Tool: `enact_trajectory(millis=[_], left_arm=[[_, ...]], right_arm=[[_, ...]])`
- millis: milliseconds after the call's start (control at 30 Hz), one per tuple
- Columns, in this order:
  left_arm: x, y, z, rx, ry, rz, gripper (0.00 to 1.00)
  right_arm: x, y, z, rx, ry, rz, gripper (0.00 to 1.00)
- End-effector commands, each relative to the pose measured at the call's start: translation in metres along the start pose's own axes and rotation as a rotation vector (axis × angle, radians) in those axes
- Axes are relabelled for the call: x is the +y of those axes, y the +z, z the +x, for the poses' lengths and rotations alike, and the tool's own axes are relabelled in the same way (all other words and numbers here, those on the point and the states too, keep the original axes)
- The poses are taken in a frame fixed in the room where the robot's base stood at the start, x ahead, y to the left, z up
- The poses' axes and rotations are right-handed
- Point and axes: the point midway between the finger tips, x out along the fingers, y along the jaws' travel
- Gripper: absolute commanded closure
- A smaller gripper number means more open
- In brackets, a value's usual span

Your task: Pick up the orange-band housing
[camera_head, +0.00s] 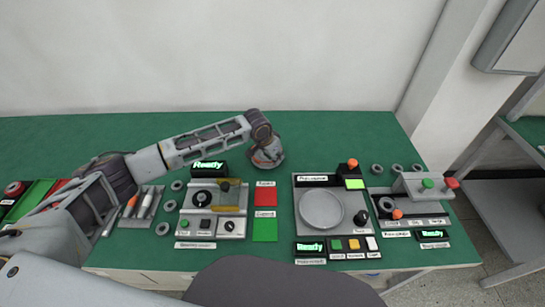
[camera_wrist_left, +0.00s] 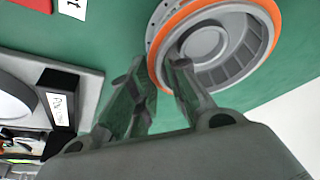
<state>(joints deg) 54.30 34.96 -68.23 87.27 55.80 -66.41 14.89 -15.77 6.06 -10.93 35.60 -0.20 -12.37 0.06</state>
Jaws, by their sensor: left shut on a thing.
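The orange-band housing (camera_wrist_left: 262,22) is a grey round shell with an orange band around its rim, its open, ribbed inside facing the left wrist camera. My left gripper (camera_wrist_left: 161,72) is shut on its near wall, with one finger inside the rim and the other outside. My right gripper is not in view.
The green table (camera_head: 350,128) has free room at the back. In front stand a station with a black knob (camera_head: 203,198), red (camera_head: 265,196) and green (camera_head: 265,230) pads, and a station with a round plate (camera_head: 321,210). Several grey rings lie around the stations.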

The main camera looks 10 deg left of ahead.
Motion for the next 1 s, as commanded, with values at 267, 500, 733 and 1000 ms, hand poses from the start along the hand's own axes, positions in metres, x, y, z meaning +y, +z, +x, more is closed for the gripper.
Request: enact_trajectory(millis=[267,500,733,1000], left_arm=[[0.000,-0.010,-0.019,0.006,0.000,0.000,1.00],[0.000,-0.022,-0.049,0.005,0.000,0.000,1.00],[-0.001,-0.034,-0.078,0.006,-0.001,0.000,1.00],[0.000,-0.039,-0.092,0.004,0.000,0.001,1.00]], right_arm=[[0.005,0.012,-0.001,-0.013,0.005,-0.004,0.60],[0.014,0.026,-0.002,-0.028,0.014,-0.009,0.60],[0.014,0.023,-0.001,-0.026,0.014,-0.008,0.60],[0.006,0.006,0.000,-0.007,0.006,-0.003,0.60]])
